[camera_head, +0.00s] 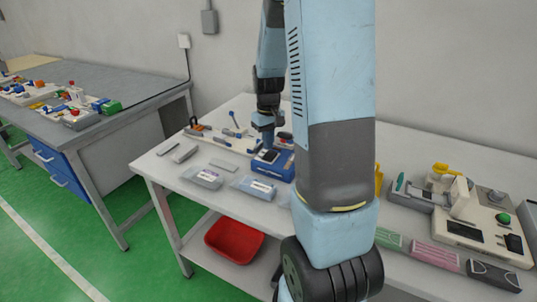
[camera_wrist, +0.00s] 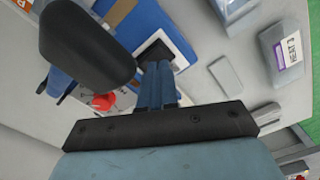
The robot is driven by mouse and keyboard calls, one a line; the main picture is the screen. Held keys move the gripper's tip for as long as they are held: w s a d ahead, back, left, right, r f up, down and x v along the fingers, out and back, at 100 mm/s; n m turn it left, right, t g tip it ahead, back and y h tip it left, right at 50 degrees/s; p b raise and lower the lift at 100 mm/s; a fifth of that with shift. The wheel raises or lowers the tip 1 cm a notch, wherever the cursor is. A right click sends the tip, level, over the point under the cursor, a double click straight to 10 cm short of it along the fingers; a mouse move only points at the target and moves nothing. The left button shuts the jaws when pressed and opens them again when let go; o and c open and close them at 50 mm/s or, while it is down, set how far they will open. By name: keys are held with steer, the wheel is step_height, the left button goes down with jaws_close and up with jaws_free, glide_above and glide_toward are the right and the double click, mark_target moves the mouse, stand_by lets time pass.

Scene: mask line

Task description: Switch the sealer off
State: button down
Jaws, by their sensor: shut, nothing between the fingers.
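A blue box-shaped device (camera_head: 283,171) with a pale panel and a dark square part on top sits on the white table; it may be the sealer. It also shows in the wrist view (camera_wrist: 138,18), with the dark square (camera_wrist: 154,53) beside my fingertips. My gripper (camera_head: 268,146) points down over this device, its fingers (camera_wrist: 157,66) shut together and empty. Whether the fingertips touch the dark part, and which way it is set, I cannot tell. A cream machine (camera_head: 463,231) with a green button and dark panels stands at the right of the table.
Clear packs with labels (camera_head: 203,178) and small grey blocks (camera_head: 184,153) lie left of the device. A red knob (camera_wrist: 103,101) is near it in the wrist view. Pouches (camera_head: 432,254) line the right front edge. A red bin (camera_head: 234,240) is below. My arm hides the table's middle.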

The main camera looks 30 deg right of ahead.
mark_target(268, 156)
steer(key=shift+r, duration=2.05)
steer(key=shift+r, duration=0.1)
steer(key=s+a+r+t, duration=0.2)
steer(key=s+a+r, duration=0.4)
steer(key=s+r, duration=0.2)
steer(key=s+a+r+t, duration=0.3)
steer(key=s+a+r, duration=0.4)
steer(key=s, duration=0.6)
step_height(268, 156, up, 2)
steer(key=shift+s+r+m+t, duration=0.15)
steer(key=shift+s+m+t, duration=0.15)
steer(key=shift+m, duration=0.1)
